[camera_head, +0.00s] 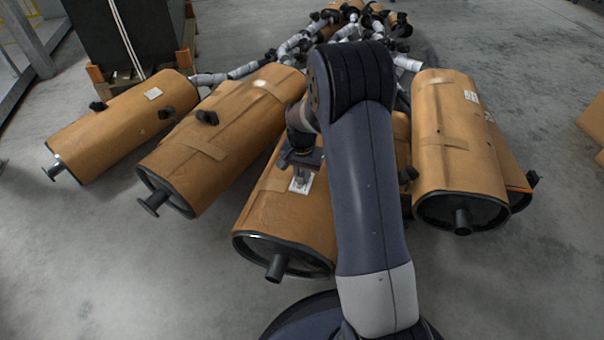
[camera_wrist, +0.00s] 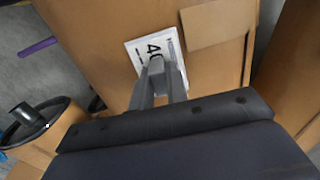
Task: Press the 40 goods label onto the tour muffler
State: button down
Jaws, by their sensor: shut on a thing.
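The white 40 goods label (camera_head: 301,184) is at the tip of my gripper (camera_head: 299,173), against the brown-wrapped muffler (camera_head: 282,215) in the middle. In the wrist view my gripper (camera_wrist: 160,70) is shut on the lower edge of the label (camera_wrist: 144,48), and a printed "40" shows. The label looks flat to the wrapped muffler (camera_wrist: 110,40), but I cannot tell whether it touches. My arm hides the right part of this muffler in the head view. No name is readable on it.
Two wrapped mufflers (camera_head: 125,125) (camera_head: 220,140) lie to the left, the outer one with a small white label (camera_head: 153,94). More wrapped mufflers (camera_head: 458,150) lie to the right. Grey pipes (camera_head: 245,70) run behind. A tape strip (camera_wrist: 216,25) is beside the label. The front floor is clear.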

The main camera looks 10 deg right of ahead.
jog(key=shift+r, duration=0.1)
jog(key=shift+r+p, duration=2.8)
jog(key=shift+r, duration=0.55)
jog(key=shift+s+r, duration=0.1)
